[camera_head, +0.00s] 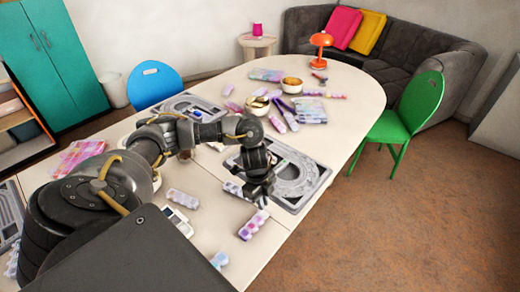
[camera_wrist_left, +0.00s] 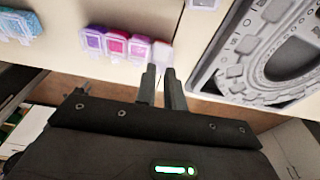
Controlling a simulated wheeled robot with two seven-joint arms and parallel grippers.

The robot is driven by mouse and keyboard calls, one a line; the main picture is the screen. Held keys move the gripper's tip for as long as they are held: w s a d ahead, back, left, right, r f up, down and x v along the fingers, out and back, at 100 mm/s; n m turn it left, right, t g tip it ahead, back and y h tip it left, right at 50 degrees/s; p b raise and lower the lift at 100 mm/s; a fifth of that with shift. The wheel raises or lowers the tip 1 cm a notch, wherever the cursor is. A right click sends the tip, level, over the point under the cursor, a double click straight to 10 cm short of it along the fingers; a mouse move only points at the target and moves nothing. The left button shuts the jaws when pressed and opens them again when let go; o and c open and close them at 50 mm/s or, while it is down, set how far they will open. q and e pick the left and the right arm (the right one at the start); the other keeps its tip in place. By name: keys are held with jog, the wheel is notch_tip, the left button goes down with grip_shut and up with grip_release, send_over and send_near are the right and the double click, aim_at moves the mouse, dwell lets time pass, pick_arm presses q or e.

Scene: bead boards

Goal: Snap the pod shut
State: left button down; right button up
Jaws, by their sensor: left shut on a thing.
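A pod (camera_head: 253,224), a short row of clear compartments with purple and pink beads, lies near the front edge of the table. It also shows in the left wrist view (camera_wrist_left: 117,45), with a pale compartment at its right end. My left gripper (camera_head: 263,202) is at that far end of the pod. In the left wrist view its fingers (camera_wrist_left: 160,72) are close together on the pale end compartment, and they partly hide it. Whether that compartment's lid is up or down cannot be told. My right gripper is not in view.
A grey bead board (camera_head: 318,178) lies just right of my left gripper. Other pods (camera_head: 182,198) and a blue-beaded one (camera_head: 220,259) lie nearby. Bowls (camera_head: 291,85) and an orange lamp (camera_head: 321,40) stand farther back. The table edge is close to the pod.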

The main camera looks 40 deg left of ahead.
aim_at(268, 216)
pick_arm(q)
jog(key=d+y+p, duration=0.1)
jog(key=y+p, duration=0.1)
jog(key=p, duration=0.2)
jog(key=d+y+p, duration=0.1)
jog(key=y+p, duration=0.1)
jog(key=p, duration=0.3)
jog(key=d+y+p, duration=0.1)
jog(key=y+p, duration=0.1)
jog(key=p, duration=0.2)
jog(key=shift+d+f+y, duration=0.3)
jog(key=shift+f, duration=0.05)
jog(key=shift+d+f+y+p, duration=0.2)
jog(key=shift+f+y+p, duration=0.1)
jog(key=shift+y+p, duration=0.15)
jog(key=shift+d+f+y, duration=0.3)
jog(key=shift+f+y, duration=0.3)
jog(key=shift+y, duration=0.15)
jog(key=shift+d+f+y, duration=0.2)
jog(key=shift+f+y, duration=0.3)
jog(key=shift+y, duration=0.2)
jog(key=shift+d+f+y+b, duration=0.15)
jog(key=shift+f+y+b, duration=0.2)
jog(key=shift+y+b, duration=0.5)
jog(key=c, duration=1.5)
grip_release()
jog(key=shift+o, duration=0.2)
jog(key=shift+w+r, duration=0.1)
jog(key=shift+r, duration=0.05)
